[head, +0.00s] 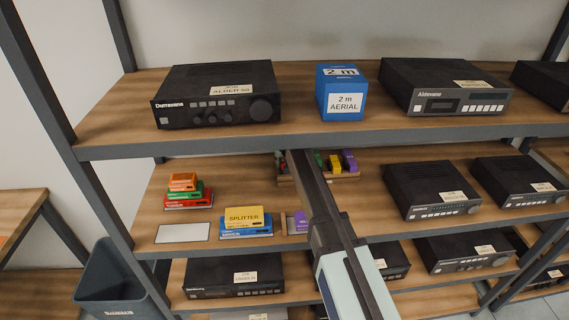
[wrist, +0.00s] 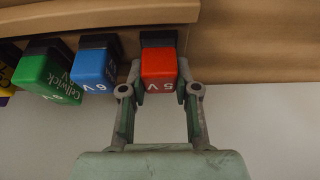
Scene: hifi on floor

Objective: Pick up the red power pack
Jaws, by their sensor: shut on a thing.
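The red power pack (wrist: 159,64) is a small red block with a black end, marked "5 V" and upside down in the wrist view. My gripper (wrist: 160,87) has one finger on each side of it and is shut on it. The pack still sits at the wooden holder (wrist: 100,16), beside a blue pack (wrist: 93,68) marked "6 V" and a green pack (wrist: 48,78). In the head view, my arm reaches the holder (head: 335,177) on the middle shelf and hides much of it; my fingers cannot be made out there.
Left of the holder are a stack of orange, green and red boxes (head: 187,190), a white card (head: 183,233) and a yellow splitter box (head: 244,217). The upper shelf (head: 300,126) overhangs the holder. Black units (head: 430,190) stand to the right.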

